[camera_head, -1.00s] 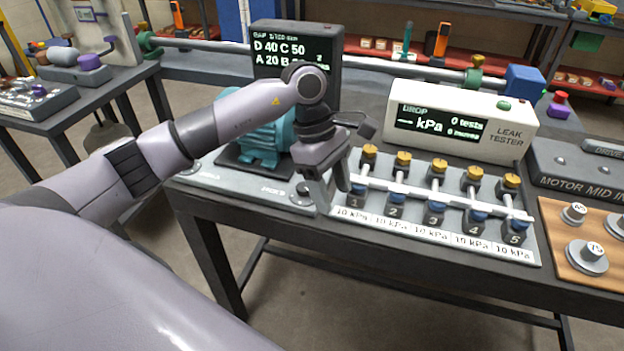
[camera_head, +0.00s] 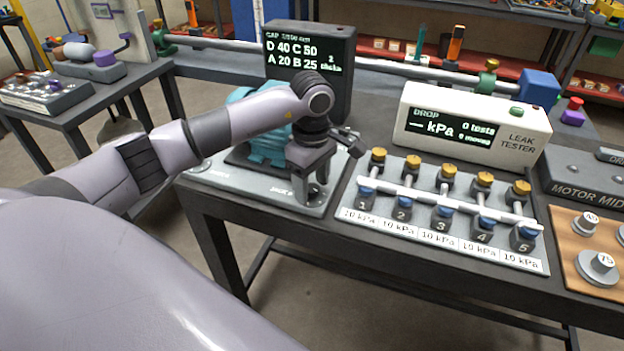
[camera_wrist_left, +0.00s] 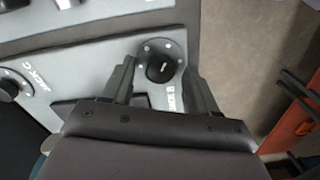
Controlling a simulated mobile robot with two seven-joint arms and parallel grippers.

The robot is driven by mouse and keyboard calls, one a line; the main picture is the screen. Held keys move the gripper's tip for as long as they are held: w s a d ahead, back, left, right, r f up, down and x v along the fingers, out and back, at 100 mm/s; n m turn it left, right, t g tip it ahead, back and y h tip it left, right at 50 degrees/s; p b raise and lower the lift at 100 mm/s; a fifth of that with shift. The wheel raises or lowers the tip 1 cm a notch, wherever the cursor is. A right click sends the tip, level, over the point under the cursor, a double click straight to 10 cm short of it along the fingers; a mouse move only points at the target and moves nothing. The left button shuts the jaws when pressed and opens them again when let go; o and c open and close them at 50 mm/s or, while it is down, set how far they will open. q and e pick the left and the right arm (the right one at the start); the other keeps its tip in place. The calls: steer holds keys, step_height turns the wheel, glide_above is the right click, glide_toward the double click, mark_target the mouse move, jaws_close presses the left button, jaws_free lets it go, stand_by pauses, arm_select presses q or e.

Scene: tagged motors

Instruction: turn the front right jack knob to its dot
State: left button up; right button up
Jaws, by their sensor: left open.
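The front right jack knob is a round black knob (camera_wrist_left: 160,68) on a dark disc with several pale dots around it, beside a partly hidden "JACK B" label in the left wrist view. My left gripper (camera_wrist_left: 158,72) is open, its fingers on either side of the knob with gaps visible. Whether the fingertips are level with the knob is unclear. In the head view my left gripper (camera_head: 311,192) points down over the right front corner of the grey motor plate (camera_head: 240,184) and mostly hides the knob. My right gripper is not in view.
A teal motor (camera_head: 264,150) stands behind the gripper, before a display (camera_head: 312,60) reading D 40, C 50, A 20, B 25. Another jack knob (camera_wrist_left: 8,88) lies left. A valve panel (camera_head: 440,240) and leak tester (camera_head: 475,125) stand to the right.

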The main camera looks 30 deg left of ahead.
arm_select(q)
steer(key=shift+c, duration=0.2)
steer(key=c, duration=1)
steer(key=shift+n, duration=0.4)
steer(key=n, duration=0.4)
steer(key=shift+n+b, duration=0.3)
steer(key=n, duration=0.6)
steer(key=shift+n, duration=0.3)
steer(key=shift+r, duration=0.1)
steer(key=o, duration=1)
